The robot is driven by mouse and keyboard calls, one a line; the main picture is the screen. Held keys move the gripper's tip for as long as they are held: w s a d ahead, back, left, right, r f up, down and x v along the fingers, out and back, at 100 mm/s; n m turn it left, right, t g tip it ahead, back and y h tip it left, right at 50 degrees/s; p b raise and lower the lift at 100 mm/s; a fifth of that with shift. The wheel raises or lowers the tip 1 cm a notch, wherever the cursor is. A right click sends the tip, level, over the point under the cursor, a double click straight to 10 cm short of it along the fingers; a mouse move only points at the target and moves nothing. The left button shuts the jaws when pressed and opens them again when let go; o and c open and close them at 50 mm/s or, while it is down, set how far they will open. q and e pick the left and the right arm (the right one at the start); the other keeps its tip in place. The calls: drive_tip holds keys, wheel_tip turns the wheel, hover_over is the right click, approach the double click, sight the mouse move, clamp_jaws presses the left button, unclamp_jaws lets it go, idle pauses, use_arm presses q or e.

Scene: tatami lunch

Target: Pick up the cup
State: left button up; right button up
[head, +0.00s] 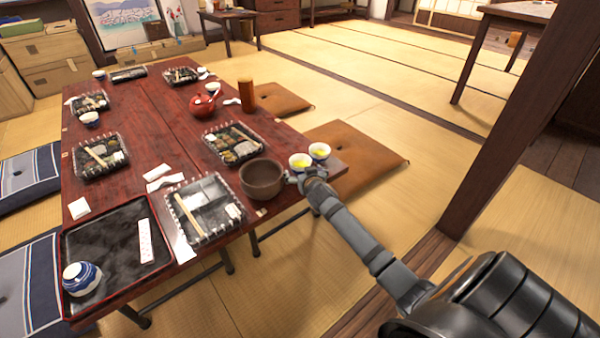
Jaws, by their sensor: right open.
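Two small white cups with yellow-green tea stand side by side at the right edge of the low red-brown table (165,110): a nearer cup (300,161) and a farther cup (319,151). My right gripper (305,176) is open, just on the near side of these cups; it overlaps their lower parts in the picture. I cannot tell whether it touches either cup. Other cups stand on the table, among them a small cup (90,119) on the left side and a cup (213,88) at the far right side. My left gripper is not in view.
A brown bowl (262,180) stands just left of my right gripper. A red teapot (203,105), lunch boxes and a black tray (112,226) with a blue-and-white pot (82,279) crowd the table. A wooden post (520,110) rises at right. Open tatami lies beyond.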

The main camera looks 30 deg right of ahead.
sight(299, 164)
drive_tip(key=b+x, duration=0.3)
drive_tip(key=x, duration=0.2)
drive_tip(key=shift+f, duration=0.15)
drive_tip(key=shift+w, duration=0.15)
drive_tip(key=c, duration=1.4)
drive_tip(key=shift+r, duration=0.2)
